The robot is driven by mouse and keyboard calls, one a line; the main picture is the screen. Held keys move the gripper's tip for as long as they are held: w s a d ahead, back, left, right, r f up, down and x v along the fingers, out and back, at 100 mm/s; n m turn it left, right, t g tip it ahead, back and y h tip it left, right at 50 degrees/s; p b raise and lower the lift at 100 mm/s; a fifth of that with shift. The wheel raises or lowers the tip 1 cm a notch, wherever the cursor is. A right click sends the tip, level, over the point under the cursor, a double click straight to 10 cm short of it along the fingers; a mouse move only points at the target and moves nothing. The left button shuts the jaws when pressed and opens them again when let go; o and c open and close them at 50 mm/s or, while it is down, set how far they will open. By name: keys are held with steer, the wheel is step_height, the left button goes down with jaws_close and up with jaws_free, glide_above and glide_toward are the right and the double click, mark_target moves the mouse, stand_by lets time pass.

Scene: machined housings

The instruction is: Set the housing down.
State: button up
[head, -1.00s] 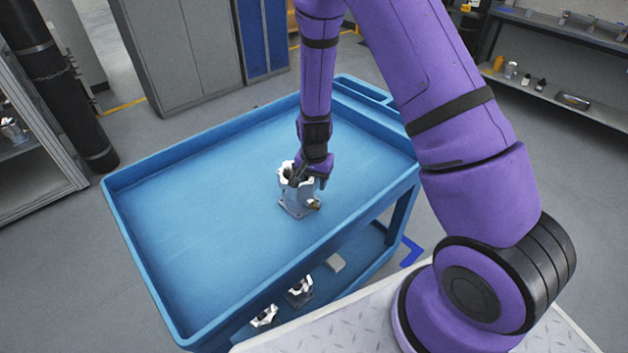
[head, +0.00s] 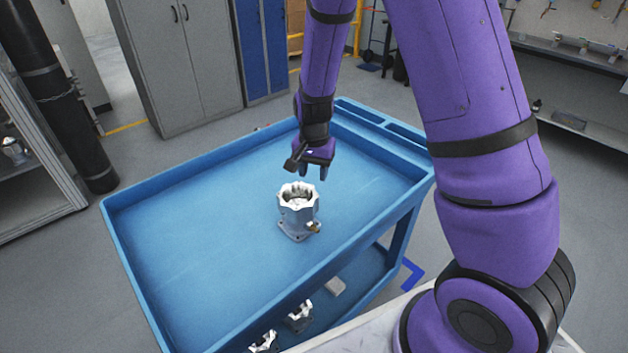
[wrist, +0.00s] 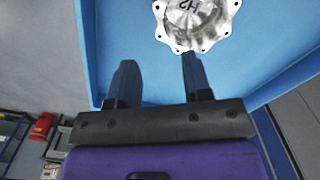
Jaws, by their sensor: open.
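The housing (head: 298,212) is a silvery metal body with a scalloped top rim, a square base flange and a small brass fitting low on its side. It stands upright on the top tray of the blue cart (head: 190,225). My gripper (head: 310,174) is above and behind it in the head view, apart from it, with nothing between the fingers. In the wrist view the housing's top (wrist: 197,22), marked "H2", shows beyond the spread fingertips (wrist: 158,68).
More housings (head: 299,317) and a small grey block (head: 335,287) are on the cart's lower shelf. The top tray has a raised rim and is otherwise clear around the housing. Grey cabinets (head: 183,60) stand behind the cart.

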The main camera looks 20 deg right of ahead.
steer(key=s+d+r+n+t+y, duration=0.15)
steer(key=s+r, duration=0.35)
steer(key=r, duration=0.6)
steer(key=s+r+n+t, duration=0.1)
steer(key=s+r+n, duration=0.25)
steer(key=r, duration=0.65)
steer(key=s+d+r+n+t, duration=0.1)
steer(key=s+r, duration=0.4)
steer(key=s, duration=0.4)
steer(key=s+d+r+n+t+h, duration=0.1)
steer(key=s+r+n, duration=0.1)
steer(key=s+r, duration=0.3)
steer(key=s, duration=0.4)
steer(key=shift+t, duration=0.35)
steer(key=shift+h, duration=0.25)
steer(key=shift+c, duration=0.2)
